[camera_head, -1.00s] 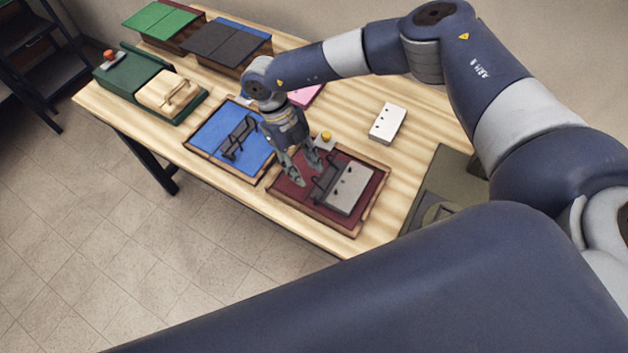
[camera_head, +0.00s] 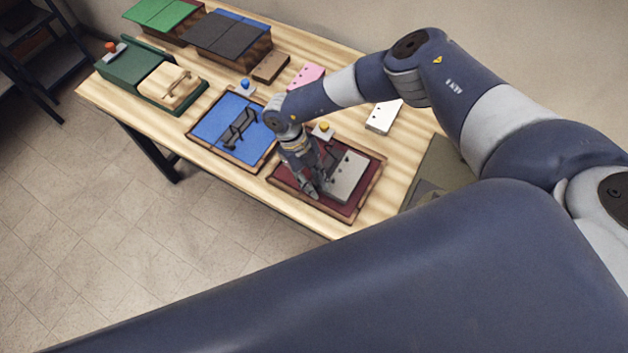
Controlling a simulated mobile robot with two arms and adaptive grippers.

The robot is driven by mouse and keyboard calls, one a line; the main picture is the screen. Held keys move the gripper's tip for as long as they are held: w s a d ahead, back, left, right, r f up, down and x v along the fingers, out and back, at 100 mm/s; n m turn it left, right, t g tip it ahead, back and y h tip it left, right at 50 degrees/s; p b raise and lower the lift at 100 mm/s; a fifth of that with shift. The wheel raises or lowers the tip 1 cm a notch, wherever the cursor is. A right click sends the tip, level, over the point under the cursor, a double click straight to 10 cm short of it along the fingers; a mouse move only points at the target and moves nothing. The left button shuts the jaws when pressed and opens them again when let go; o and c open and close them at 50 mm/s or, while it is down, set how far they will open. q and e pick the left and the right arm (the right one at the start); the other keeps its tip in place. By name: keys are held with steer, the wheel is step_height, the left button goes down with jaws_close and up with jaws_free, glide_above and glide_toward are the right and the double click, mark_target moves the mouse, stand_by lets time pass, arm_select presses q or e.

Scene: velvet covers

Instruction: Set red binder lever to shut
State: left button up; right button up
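The red binder (camera_head: 355,207) lies open on the near right part of the table, with a grey punched block (camera_head: 347,177) on its right side. Its dark lever mechanism (camera_head: 328,160) stands beside the block, partly hidden by my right gripper. My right gripper (camera_head: 316,188) points down over the binder, close to the mechanism on its left. Whether it touches the lever, and whether its fingers are apart, I cannot tell. The lever's exact position is also unclear. My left gripper is not in view.
A blue binder (camera_head: 212,121) with a dark mechanism lies just left. A yellow-topped button (camera_head: 323,130) stands behind the red binder. White (camera_head: 384,116) and pink (camera_head: 305,74) punched blocks lie farther back. A green-based press (camera_head: 130,72) and lidded boxes (camera_head: 228,42) fill the far left.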

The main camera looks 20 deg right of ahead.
jaws_close()
steer(key=shift+s+r, duration=0.1)
steer(key=shift+r, duration=0.05)
steer(key=shift+s+d+t+y+p, duration=0.25)
steer(key=shift+t+y+p, duration=0.2)
steer(key=shift+p, duration=0.45)
steer(key=shift+s+t, duration=0.1)
steer(key=shift+t, duration=0.15)
steer(key=shift+s+d+f+t+y, duration=0.1)
steer(key=shift+d+f+t+y, duration=0.1)
steer(key=shift+t+y, duration=0.15)
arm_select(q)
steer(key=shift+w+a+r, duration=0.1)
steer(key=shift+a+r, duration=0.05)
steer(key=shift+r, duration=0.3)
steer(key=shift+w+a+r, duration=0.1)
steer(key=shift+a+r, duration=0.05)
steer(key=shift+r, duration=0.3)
arm_select(e)
steer(key=o, duration=0.6)
jaws_free()
